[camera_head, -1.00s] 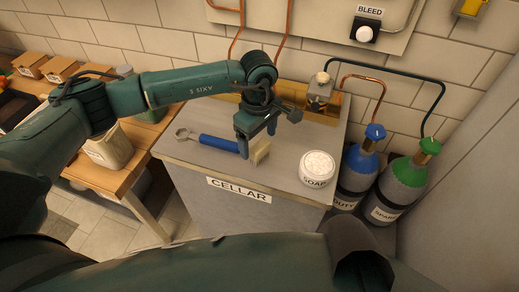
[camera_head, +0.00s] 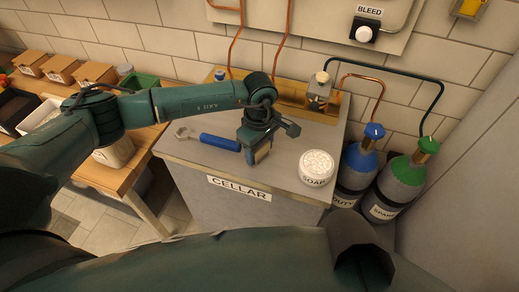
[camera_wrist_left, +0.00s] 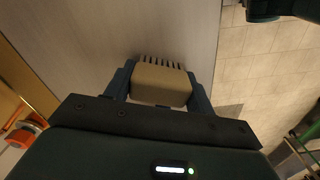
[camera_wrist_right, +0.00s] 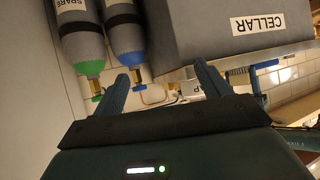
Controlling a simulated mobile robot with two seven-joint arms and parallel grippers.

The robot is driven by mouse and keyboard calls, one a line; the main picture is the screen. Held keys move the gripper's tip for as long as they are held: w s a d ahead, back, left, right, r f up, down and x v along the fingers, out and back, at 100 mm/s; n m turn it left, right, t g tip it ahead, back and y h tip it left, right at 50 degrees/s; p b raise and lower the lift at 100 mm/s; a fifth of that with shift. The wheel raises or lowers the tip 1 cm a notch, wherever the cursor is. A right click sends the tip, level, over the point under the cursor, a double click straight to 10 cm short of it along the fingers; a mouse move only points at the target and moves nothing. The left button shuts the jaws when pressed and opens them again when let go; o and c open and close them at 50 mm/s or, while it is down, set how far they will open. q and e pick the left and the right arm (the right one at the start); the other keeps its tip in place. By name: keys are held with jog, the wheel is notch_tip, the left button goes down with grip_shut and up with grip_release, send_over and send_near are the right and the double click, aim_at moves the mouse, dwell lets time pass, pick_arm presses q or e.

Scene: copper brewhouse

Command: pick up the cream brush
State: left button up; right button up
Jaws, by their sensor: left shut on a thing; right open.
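The cream brush (camera_wrist_left: 160,84) is a cream block with dark bristles pointing away from my left wrist. My left gripper (camera_wrist_left: 160,78) is shut on it, one finger along each side. In the head view the brush (camera_head: 263,152) shows partly between the fingers of my left gripper (camera_head: 255,154), low over the grey cellar cabinet top (camera_head: 285,190). I cannot tell whether the bristles touch the top. My right gripper (camera_wrist_right: 162,88) is open and empty in the right wrist view, off the front of the cabinet.
A blue-handled wrench (camera_head: 220,142) lies just left of the brush. A white soap tub (camera_head: 316,167) stands to its right. Blue (camera_head: 358,168) and green-topped (camera_head: 402,180) gas cylinders stand right of the cabinet. A brass tray (camera_head: 290,95) with a fitting is behind.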

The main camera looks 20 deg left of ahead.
pick_arm(q)
jog(key=c, duration=0.3)
jog(key=shift+r, duration=0.1)
jog(key=shift+c, duration=0.2)
notch_tip(320, 180, up, 10)
jog(key=shift+f+b, duration=0.1)
jog(key=shift+b, duration=0.55)
jog(key=o, duration=0.4)
jog(key=shift+c, duration=1.3)
